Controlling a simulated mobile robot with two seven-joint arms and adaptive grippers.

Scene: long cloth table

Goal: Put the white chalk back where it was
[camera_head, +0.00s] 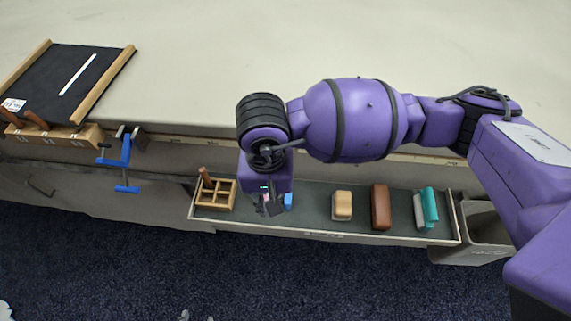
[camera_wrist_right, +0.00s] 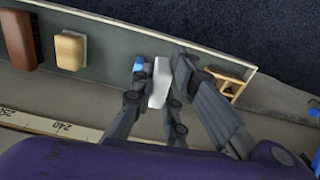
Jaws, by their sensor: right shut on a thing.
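My right gripper (camera_head: 268,207) is over the long tray (camera_head: 315,220) along the table's side, just right of the wooden rack (camera_head: 226,199). In the right wrist view the gripper (camera_wrist_right: 160,72) is shut on the white chalk (camera_wrist_right: 159,86), a pale block between its fingers. A blue piece (camera_wrist_right: 139,65) lies close beside the fingers; it also shows in the head view (camera_head: 288,201). The wooden rack (camera_wrist_right: 230,84) has open square compartments, with a brown stick (camera_head: 204,174) standing at its back left. My left gripper is not in view.
A tan block (camera_head: 342,203), a brown block (camera_head: 380,206) and a teal eraser (camera_head: 430,205) stand in the tray's right half. A grey bin (camera_head: 475,240) is at its right end. A blue clamp (camera_head: 125,160) and black board (camera_head: 65,75) are at left.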

